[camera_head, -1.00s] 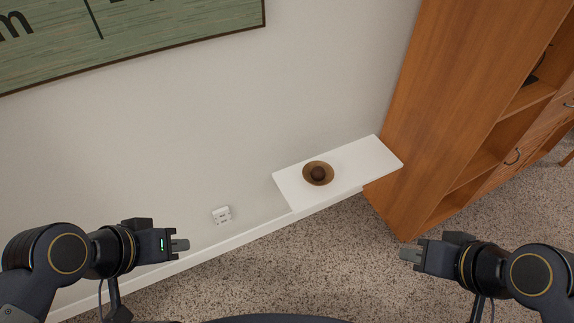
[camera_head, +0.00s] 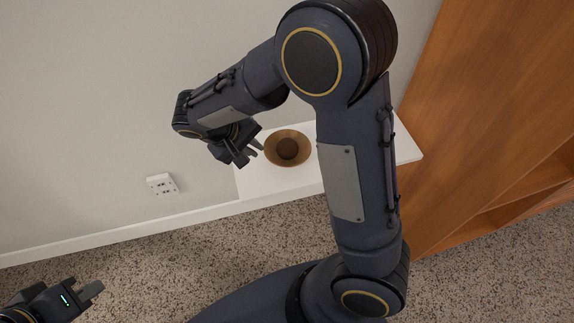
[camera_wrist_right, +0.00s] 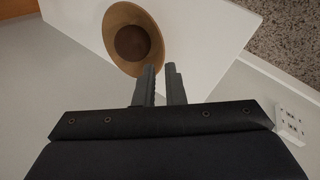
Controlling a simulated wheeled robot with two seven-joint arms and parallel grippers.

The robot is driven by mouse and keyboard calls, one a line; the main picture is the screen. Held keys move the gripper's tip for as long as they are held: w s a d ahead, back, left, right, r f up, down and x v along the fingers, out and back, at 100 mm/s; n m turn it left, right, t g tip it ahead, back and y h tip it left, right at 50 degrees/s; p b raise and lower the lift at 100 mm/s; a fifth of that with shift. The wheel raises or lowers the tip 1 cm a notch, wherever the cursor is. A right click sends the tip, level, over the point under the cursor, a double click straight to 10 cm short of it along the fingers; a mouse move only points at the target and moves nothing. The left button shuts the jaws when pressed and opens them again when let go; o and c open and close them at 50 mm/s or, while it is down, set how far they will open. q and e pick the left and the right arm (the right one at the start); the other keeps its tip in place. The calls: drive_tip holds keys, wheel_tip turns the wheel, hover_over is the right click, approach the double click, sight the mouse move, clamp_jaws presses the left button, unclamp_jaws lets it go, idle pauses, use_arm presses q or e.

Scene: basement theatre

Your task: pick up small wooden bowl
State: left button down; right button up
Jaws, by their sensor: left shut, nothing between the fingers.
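The small wooden bowl (camera_head: 288,148), brown with a darker round centre, sits upright on the white shelf (camera_head: 258,185). My right gripper (camera_head: 252,152) is just left of the bowl in the head view, its fingers pointing towards the rim. In the right wrist view the bowl (camera_wrist_right: 133,40) lies beyond the two fingertips (camera_wrist_right: 160,70), with a narrow gap between the fingers and nothing in it. I cannot tell whether a finger touches the rim. My left gripper (camera_head: 92,291) is shut and empty at the lower left, far from the bowl.
A wooden cabinet (camera_head: 480,130) stands to the right of the shelf. The wall (camera_head: 90,110) is behind, with a white outlet (camera_head: 162,185) low on it. My right arm covers part of the shelf. Speckled carpet (camera_head: 200,260) is open below.

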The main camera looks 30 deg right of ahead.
sight(270, 157)
drive_tip(key=b+x, duration=0.3)
drive_tip(key=x, duration=0.5)
drive_tip(key=shift+f, duration=0.2)
clamp_jaws()
drive_tip(key=shift+r, duration=0.2)
